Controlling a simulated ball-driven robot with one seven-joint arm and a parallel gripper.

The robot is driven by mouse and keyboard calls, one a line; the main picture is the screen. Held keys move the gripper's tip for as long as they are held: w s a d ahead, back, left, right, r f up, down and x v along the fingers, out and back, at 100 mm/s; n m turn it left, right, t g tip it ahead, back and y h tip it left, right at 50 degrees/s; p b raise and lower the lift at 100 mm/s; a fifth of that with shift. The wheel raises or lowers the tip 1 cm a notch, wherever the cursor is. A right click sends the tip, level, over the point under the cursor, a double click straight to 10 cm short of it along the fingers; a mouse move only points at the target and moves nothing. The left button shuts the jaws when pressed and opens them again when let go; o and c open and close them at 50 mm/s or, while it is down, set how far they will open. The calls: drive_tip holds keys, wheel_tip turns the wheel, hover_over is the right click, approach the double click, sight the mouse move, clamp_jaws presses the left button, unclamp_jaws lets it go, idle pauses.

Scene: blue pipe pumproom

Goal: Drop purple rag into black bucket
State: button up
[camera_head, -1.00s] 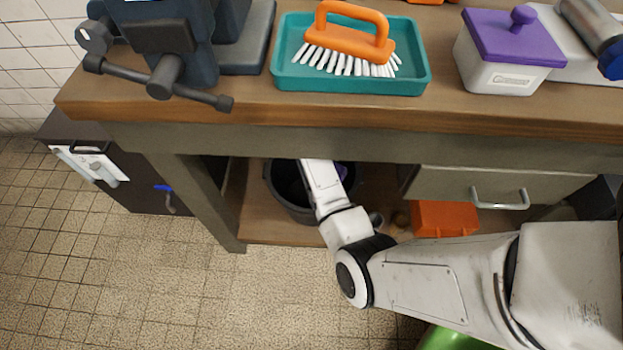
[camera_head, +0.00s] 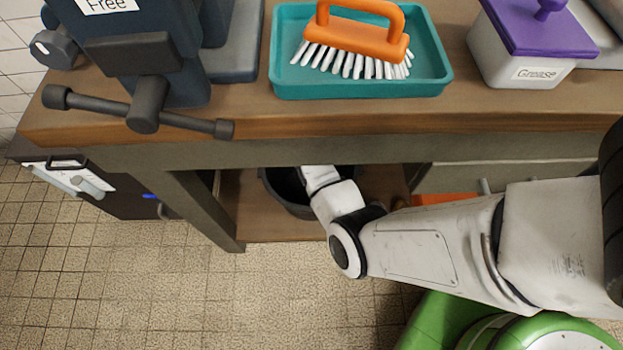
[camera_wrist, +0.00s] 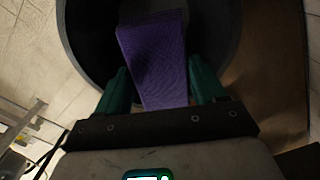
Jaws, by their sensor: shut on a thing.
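The purple rag (camera_wrist: 155,58) is between the two green fingers of my gripper (camera_wrist: 161,88) in the wrist view. My gripper is shut on it. The rag hangs over the open mouth of the black bucket (camera_wrist: 236,25), whose dark rim curves around it. How deep the rag is relative to the rim is hard to tell. In the head view the black bucket (camera_head: 284,193) stands on the lower shelf under the workbench, partly hidden by my arm. My gripper and the rag are hidden there.
The workbench top (camera_head: 300,115) overhangs the bucket and my arm reaches below it. On it are a teal tray (camera_head: 360,90) with an orange brush (camera_head: 355,35), a dark vise (camera_head: 150,60) and a grease box (camera_head: 525,65). A bench leg (camera_head: 205,205) stands left of the bucket.

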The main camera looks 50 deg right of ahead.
drive_tip(key=shift+f+b, duration=2.05)
drive_tip(key=shift+f, duration=0.3)
drive_tip(key=shift+r, duration=0.1)
drive_tip(key=o, duration=1.1)
wheel_tip(320, 180, up, 8)
drive_tip(key=p, duration=0.3)
drive_tip(key=shift+f, duration=0.25)
